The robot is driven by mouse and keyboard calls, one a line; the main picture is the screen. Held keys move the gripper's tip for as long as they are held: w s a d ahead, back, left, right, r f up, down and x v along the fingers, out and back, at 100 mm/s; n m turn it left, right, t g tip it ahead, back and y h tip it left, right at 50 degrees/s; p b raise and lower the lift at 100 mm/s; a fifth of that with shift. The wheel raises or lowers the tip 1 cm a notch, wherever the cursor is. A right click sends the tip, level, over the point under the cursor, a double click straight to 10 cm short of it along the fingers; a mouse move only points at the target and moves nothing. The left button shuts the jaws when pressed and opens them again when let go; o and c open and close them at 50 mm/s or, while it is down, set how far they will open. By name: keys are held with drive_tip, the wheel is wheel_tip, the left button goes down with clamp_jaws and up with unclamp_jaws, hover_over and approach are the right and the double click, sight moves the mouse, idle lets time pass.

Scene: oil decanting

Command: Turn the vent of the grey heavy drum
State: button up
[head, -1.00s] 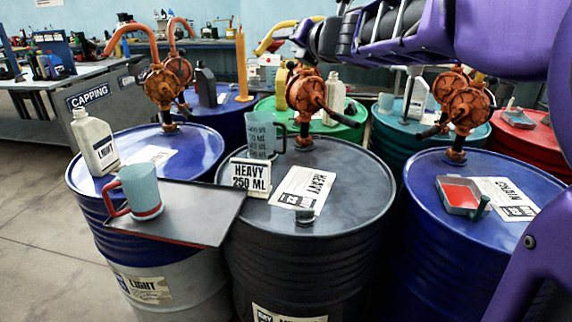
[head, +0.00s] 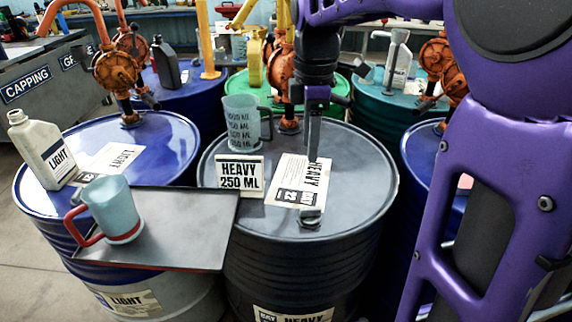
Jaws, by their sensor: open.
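The grey heavy drum (head: 365,175) stands in the middle of the head view. Its vent (head: 310,218) is a small dark cap near the front rim of the lid, below the HEAVY label sheet (head: 300,182). My gripper (head: 313,150) points down over the lid, behind the vent in the picture, and overlaps the label sheet. It is open, with nothing seen in it; one finger hides the other. The vent is visible, and I see no contact with it. The exact height of the fingertips above the lid is hard to tell.
A clear measuring jug (head: 243,122) and a HEAVY 250 ML sign (head: 240,175) stand on the drum's left side. A dark tray (head: 195,230) with a red-handled mug (head: 110,208) overhangs its left edge. An orange pump (head: 281,75) rises behind. The lid's right side is clear.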

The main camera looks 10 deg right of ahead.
sight(307, 208)
wheel_tip(307, 208, down, 17)
drive_tip(key=b, duration=0.3)
drive_tip(key=shift+s+f+b, duration=0.1)
drive_tip(key=shift+b, duration=0.3)
drive_tip(key=shift+c, duration=0.2)
clamp_jaws()
